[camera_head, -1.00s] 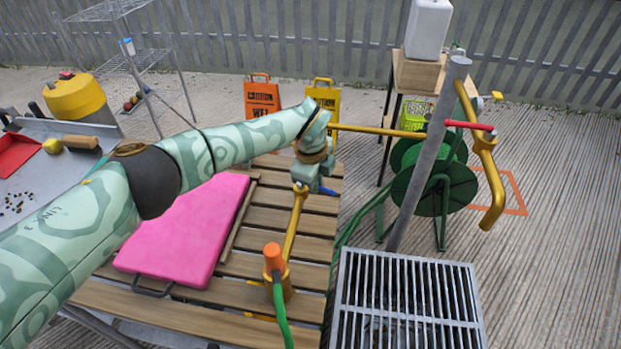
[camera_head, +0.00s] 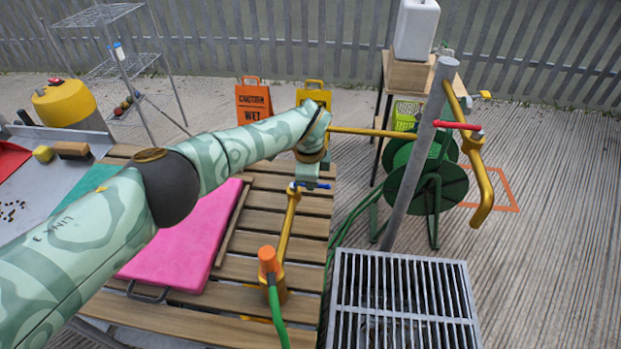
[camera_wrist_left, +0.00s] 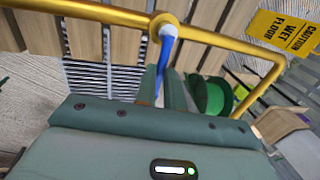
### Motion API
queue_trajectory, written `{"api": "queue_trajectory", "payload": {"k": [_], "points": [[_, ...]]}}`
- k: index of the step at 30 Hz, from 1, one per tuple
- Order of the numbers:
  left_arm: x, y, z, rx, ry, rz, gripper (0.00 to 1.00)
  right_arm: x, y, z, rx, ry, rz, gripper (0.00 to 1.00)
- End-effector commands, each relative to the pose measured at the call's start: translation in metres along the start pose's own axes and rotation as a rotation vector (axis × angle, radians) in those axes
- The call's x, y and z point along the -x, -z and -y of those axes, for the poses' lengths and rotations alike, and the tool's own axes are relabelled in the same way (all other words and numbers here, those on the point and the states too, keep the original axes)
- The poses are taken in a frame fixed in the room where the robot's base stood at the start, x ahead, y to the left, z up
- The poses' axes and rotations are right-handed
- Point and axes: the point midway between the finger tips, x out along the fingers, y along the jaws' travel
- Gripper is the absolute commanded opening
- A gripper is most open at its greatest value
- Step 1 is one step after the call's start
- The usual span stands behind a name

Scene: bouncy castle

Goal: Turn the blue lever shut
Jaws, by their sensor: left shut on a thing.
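In the left wrist view the lever (camera_wrist_left: 166,50) runs from a round yellow pipe joint (camera_wrist_left: 165,24) down between my fingers. My left gripper (camera_head: 309,184) reaches it from above and behind. It is shut on the lever, and the wrist view shows the lever between both fingers (camera_wrist_left: 163,88). In the head view the gripper hides part of the lever. My right gripper is not in view.
An orange connector (camera_head: 269,262) with a green hose stands in front of the pipe. A pink board (camera_head: 185,243) lies on the slatted table (camera_head: 190,320). A grey post (camera_head: 410,160), a red lever (camera_head: 457,126) and a metal grate (camera_head: 405,300) are to the right.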

Motion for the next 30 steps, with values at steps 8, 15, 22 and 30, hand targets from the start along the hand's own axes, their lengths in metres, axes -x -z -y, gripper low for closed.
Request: {"api": "queue_trajectory", "payload": {"k": [8, 15, 22, 30], "points": [[0.001, -0.001, 0.001, 0.0, 0.004, 0.001, 0.33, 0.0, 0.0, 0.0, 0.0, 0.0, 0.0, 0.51], [0.004, -0.001, 0.001, -0.001, 0.003, 0.001, 0.33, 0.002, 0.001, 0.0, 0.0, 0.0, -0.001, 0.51], [0.047, -0.001, 0.003, -0.002, 0.008, 0.0, 0.33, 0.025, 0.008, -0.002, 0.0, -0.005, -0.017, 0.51], [0.119, -0.001, 0.003, -0.002, 0.007, 0.002, 0.33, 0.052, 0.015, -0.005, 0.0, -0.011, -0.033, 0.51]]}}
